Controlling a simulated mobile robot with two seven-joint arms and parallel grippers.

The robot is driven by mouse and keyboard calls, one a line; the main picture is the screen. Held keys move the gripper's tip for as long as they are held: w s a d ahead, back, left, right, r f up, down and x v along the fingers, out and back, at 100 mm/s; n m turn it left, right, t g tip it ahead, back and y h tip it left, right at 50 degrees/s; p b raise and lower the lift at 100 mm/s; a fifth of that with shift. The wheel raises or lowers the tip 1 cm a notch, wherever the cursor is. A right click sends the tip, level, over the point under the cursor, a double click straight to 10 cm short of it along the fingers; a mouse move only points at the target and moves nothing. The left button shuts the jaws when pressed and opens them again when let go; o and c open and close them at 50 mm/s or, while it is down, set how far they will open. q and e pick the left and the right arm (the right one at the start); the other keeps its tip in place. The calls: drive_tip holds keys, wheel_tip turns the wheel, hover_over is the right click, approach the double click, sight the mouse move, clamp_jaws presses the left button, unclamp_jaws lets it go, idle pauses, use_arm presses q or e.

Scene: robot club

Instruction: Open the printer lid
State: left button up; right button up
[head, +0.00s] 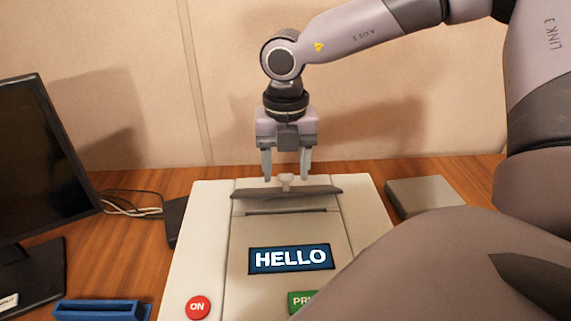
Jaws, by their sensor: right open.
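The printer (205,233) is a pale box on the wooden desk, with a screen (291,258) reading HELLO, a red ON button (198,307) and a green button partly hidden by my arm. Its lid (287,193) shows as a dark grey bar across the upper part, with a small pale knob (286,182) at its top middle. My right gripper (286,178) points down over the knob, open, with one finger on each side of it. I cannot tell whether the fingers touch it. My left gripper is not in view.
A black monitor (40,160) stands at the left, with cables (130,207) behind it. A blue tray (100,310) lies at the lower left. A flat grey box (424,196) lies right of the printer. The wall is close behind the desk.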

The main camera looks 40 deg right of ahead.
drive_tip(key=shift+f, duration=0.2)
drive_tip(key=shift+c, duration=0.3)
clamp_jaws()
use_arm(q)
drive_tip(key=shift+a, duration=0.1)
use_arm(e)
drive_tip(key=shift+d, duration=0.1)
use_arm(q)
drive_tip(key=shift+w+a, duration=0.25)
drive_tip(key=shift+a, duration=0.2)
use_arm(e)
drive_tip(key=shift+w+r, duration=0.2)
drive_tip(key=shift+d, duration=0.15)
